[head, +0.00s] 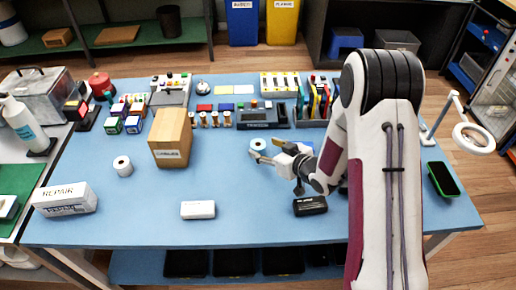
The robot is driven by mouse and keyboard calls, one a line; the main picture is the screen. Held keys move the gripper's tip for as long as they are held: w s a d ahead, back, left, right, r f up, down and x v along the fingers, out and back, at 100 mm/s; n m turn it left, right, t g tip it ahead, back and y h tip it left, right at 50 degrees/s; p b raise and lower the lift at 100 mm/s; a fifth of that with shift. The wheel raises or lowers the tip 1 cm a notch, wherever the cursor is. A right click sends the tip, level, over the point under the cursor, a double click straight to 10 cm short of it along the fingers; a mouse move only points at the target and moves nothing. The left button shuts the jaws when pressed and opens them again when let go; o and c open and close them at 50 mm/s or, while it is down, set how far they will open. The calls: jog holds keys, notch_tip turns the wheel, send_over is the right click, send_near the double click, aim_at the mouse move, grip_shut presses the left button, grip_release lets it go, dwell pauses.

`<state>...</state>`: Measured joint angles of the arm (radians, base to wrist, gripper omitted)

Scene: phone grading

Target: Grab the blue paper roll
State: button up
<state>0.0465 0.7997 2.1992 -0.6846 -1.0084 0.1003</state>
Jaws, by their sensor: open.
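The blue paper roll (258,144) stands near the middle of the blue table, with its pale round top showing. My gripper (268,151) reaches in from the right with its fingers open at the roll. A finger covers part of the roll's lower front and right side. I cannot tell whether the fingers touch it or how far they reach around it.
A white roll (123,166) and a cardboard box (171,138) stand to the left. A white box (198,209) and a black box (310,206) lie in front. A dark device (262,119) and a tool rack (315,102) stand behind. The front-middle table (245,190) is clear.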

aim_at(263, 149)
jog(key=shift+w+f, duration=0.1)
jog(key=shift+f+x, duration=0.2)
jog(key=shift+x, duration=2.2)
jog(key=shift+c, duration=0.4)
jog(key=c, duration=1.2)
